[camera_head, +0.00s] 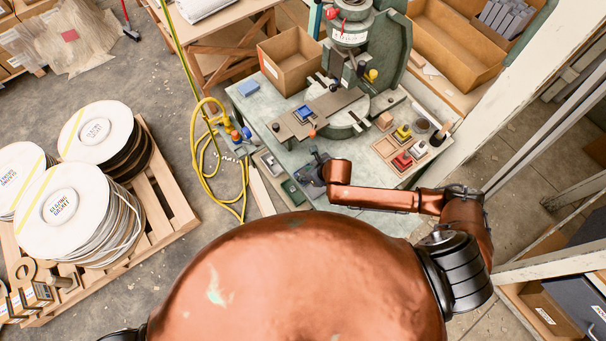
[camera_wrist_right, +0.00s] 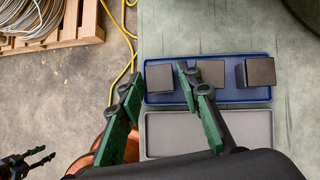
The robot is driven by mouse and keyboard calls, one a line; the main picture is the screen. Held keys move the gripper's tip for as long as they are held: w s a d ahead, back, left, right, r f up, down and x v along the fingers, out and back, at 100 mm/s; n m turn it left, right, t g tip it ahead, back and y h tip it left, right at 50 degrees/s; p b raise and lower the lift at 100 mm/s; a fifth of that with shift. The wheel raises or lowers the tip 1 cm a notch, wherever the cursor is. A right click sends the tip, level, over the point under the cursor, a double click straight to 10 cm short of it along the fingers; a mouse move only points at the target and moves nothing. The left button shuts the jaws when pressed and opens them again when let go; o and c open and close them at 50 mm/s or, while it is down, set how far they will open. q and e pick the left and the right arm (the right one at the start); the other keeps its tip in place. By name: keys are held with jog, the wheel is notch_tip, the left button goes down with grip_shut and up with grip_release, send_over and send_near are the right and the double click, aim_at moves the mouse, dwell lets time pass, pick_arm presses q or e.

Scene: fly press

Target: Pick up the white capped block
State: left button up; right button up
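The white capped block (camera_head: 419,148) stands in the wooden tray (camera_head: 383,147) on the right side of the bench. Beside it are a red capped block (camera_head: 402,161) and a yellow capped block (camera_head: 402,132). My right gripper (camera_head: 314,165) is well left of them, near the bench's front edge. In the right wrist view the right gripper (camera_wrist_right: 160,78) is open and empty, with its green fingers apart above a blue tray (camera_wrist_right: 207,101). The white block is not in that view. My left gripper (camera_wrist_right: 42,155) shows small at that view's lower left, fingers apart and empty.
The blue tray holds dark blocks (camera_wrist_right: 260,72), and a grey tray (camera_wrist_right: 209,133) lies beside it. The press (camera_head: 352,70) stands behind on the bench. A cardboard box (camera_head: 291,60) is at the back left.

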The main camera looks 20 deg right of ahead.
jog(key=shift+c, duration=0.3)
jog(key=c, duration=0.7)
jog(key=shift+c, duration=0.2)
